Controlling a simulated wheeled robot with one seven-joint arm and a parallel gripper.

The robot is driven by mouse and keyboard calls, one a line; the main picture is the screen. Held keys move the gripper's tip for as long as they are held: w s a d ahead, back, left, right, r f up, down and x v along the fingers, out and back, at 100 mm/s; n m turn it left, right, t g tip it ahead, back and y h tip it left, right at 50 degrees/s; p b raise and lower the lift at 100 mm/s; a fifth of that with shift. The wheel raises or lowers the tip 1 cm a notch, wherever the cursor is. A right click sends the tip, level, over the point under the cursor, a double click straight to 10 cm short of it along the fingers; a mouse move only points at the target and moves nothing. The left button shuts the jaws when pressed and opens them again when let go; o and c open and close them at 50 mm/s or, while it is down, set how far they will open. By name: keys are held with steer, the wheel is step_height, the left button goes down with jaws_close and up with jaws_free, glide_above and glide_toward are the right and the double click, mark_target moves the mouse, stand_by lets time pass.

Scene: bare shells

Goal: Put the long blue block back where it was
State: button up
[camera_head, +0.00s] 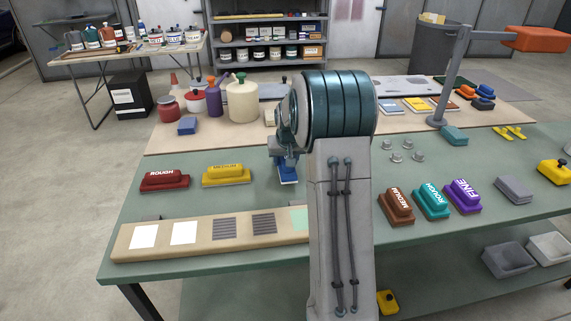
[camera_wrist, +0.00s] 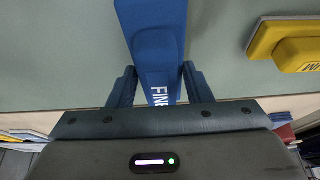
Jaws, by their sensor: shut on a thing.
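The long blue block (camera_wrist: 157,40), marked "FINE", is between the two fingers of my gripper (camera_wrist: 160,86) in the wrist view. My gripper is shut on it near its lettered end. In the head view the blue block (camera_head: 287,173) shows below my gripper (camera_head: 286,158), over the green table to the right of the yellow "MEDIUM" block. Part of it is hidden by the gripper. I cannot tell whether it touches the table top.
A yellow block (camera_head: 226,175) and a red "ROUGH" block (camera_head: 164,180) stand to the left. A wooden board with sample patches (camera_head: 132,241) lies in front. Brown (camera_head: 396,206), teal (camera_head: 431,201) and purple (camera_head: 462,196) blocks stand right of my arm. Jars (camera_head: 242,101) stand behind.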

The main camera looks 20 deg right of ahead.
steer(key=shift+f, duration=1)
steer(key=shift+f, duration=0.2)
steer(key=o, duration=0.9)
steer(key=shift+r, duration=0.1)
